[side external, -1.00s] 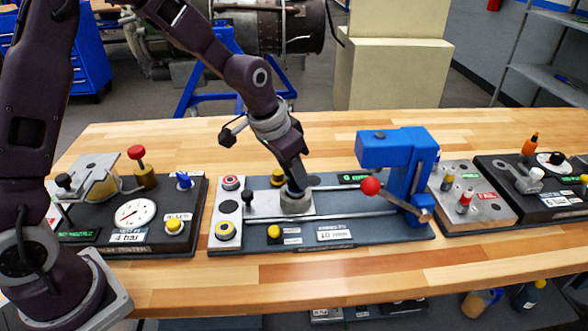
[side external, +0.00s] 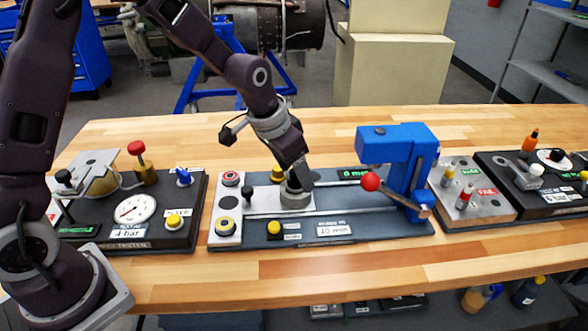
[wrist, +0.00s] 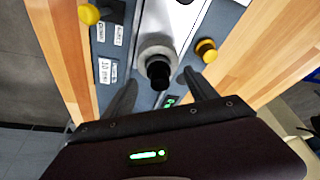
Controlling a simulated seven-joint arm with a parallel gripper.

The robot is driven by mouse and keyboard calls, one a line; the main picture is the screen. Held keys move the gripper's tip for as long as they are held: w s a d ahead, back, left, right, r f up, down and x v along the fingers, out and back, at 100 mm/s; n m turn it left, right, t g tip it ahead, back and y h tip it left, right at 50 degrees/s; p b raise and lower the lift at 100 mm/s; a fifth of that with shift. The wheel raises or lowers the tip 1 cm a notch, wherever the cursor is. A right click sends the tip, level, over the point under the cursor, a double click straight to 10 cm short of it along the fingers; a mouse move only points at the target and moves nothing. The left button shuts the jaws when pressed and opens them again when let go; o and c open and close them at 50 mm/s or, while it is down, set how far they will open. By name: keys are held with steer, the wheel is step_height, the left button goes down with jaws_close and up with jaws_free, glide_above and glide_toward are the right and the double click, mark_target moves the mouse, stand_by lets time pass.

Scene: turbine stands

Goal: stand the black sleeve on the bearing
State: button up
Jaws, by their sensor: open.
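A grey round bearing (side external: 297,197) sits on the bed of the press station, left of the blue press; it also shows in the wrist view (wrist: 155,46). In the wrist view a black sleeve (wrist: 158,72) stands at the bearing, in line with it and nearer the camera; I cannot tell exactly how it seats. My gripper (wrist: 160,94) is open, with one dark finger on each side of the sleeve and a gap to both. In the side view my gripper (side external: 297,182) is low over the bearing and hides the sleeve.
The blue press (side external: 400,150) with a red ball handle (side external: 370,182) stands right of my gripper. A black-topped post (side external: 248,194) and a yellow button (side external: 226,226) are on the left. A gauge panel (side external: 132,212) lies further left. Bare wooden table runs in front.

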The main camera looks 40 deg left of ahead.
steer(key=shift+r, duration=0.1)
steer(key=v, duration=0.6)
steer(key=shift+s+r, duration=0.15)
steer(key=shift+r, duration=0.2)
steer(key=shift+s+r, duration=0.1)
steer(key=s+a+r+n+t, duration=0.1)
steer(key=s+a+r, duration=0.1)
steer(key=s+r, duration=0.7)
steer(key=s+a+n+y, duration=0.1)
steer(key=s+a+n, duration=0.1)
steer(key=s, duration=1.5)
steer(key=shift+s+f+t, duration=0.15)
steer(key=shift+f+t, duration=0.25)
steer(key=shift+f, duration=0.05)
